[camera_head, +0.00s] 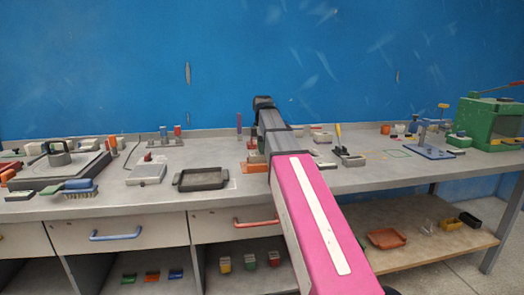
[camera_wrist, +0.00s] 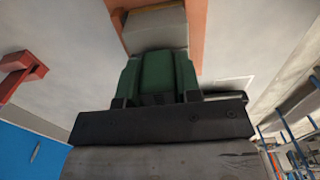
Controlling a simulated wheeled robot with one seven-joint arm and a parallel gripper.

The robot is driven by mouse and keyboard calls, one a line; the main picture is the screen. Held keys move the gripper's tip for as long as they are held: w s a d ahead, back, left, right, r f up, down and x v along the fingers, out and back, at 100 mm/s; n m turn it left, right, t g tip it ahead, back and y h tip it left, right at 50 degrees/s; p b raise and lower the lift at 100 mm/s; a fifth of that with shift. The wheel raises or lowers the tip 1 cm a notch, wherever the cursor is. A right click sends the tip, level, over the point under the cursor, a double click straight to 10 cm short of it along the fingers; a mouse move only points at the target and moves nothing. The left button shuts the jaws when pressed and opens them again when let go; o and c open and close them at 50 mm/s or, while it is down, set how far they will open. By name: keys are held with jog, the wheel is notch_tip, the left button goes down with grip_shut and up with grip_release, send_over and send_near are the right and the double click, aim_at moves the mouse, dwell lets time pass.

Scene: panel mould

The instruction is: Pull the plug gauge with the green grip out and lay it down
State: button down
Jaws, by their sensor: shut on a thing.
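My gripper (camera_wrist: 155,99) is shut on the green grip (camera_wrist: 155,73) of the plug gauge, which fills the space between its dark fingers in the wrist view. Just beyond the grip is a pale grey block (camera_wrist: 157,30) over an orange surface (camera_wrist: 200,20). I cannot tell whether the gauge's plug is inside that block, as the grip hides the join. In the head view my pink arm reaches over the bench and hides most of the gripper and gauge.
On the bench (camera_head: 215,155), a dark tray (camera_head: 201,179) lies left of my arm, near the front edge. A grey block with a yellow-handled tool (camera_head: 340,140) stands to the right. A blue plate fixture (camera_head: 430,150) and green machine (camera_head: 490,122) are farther right.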

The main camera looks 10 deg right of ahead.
jog(key=shift+r, duration=0.15)
jog(key=shift+r, duration=3.3)
jog(key=shift+r, duration=0.1)
jog(key=shift+r, duration=1.9)
